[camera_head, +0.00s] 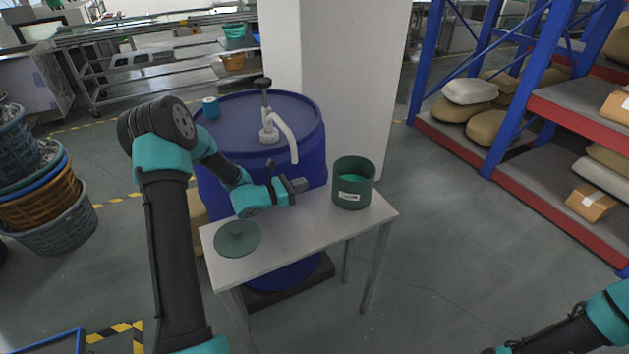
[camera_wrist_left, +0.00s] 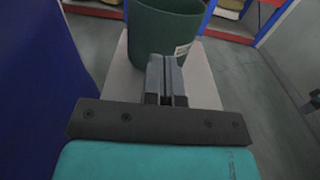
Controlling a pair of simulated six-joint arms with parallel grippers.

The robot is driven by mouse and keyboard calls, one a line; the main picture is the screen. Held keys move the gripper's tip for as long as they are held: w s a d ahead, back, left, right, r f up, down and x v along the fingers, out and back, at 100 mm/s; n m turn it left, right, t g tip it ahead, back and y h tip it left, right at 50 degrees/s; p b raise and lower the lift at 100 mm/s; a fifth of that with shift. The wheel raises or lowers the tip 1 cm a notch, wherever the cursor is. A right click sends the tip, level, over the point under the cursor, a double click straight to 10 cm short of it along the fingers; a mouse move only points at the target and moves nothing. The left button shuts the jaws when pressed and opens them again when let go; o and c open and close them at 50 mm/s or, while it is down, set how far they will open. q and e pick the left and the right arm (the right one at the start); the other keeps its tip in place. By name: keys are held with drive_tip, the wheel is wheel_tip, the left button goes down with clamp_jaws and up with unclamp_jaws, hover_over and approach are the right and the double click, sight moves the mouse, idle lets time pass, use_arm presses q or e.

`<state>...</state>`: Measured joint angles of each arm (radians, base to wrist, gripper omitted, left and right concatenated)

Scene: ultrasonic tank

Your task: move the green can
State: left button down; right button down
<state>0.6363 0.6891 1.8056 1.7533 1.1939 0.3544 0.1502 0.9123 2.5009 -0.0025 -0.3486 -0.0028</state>
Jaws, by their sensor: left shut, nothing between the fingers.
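The green can (camera_head: 353,184) stands upright and open-topped at the right end of a small white table, with a white label on its side. It also shows in the left wrist view (camera_wrist_left: 165,32), just beyond my fingers. In the left wrist view my left gripper's fingers (camera_wrist_left: 166,78) are together and overlap the can's lower part. My right arm shows at the lower right; its gripper is not clearly visible.
The white table (camera_head: 295,238) has bare room between lid and can. A large blue drum (camera_head: 310,129) with a pump and a small blue can (camera_head: 210,107) on top stands behind. A white pillar (camera_head: 355,80) rises behind the can. Blue-red shelving (camera_head: 470,160) stands right.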

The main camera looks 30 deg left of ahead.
use_arm(q)
drive_tip(key=v, duration=0.4)
drive_tip(key=shift+s+a, duration=0.1)
drive_tip(key=shift+s, duration=0.05)
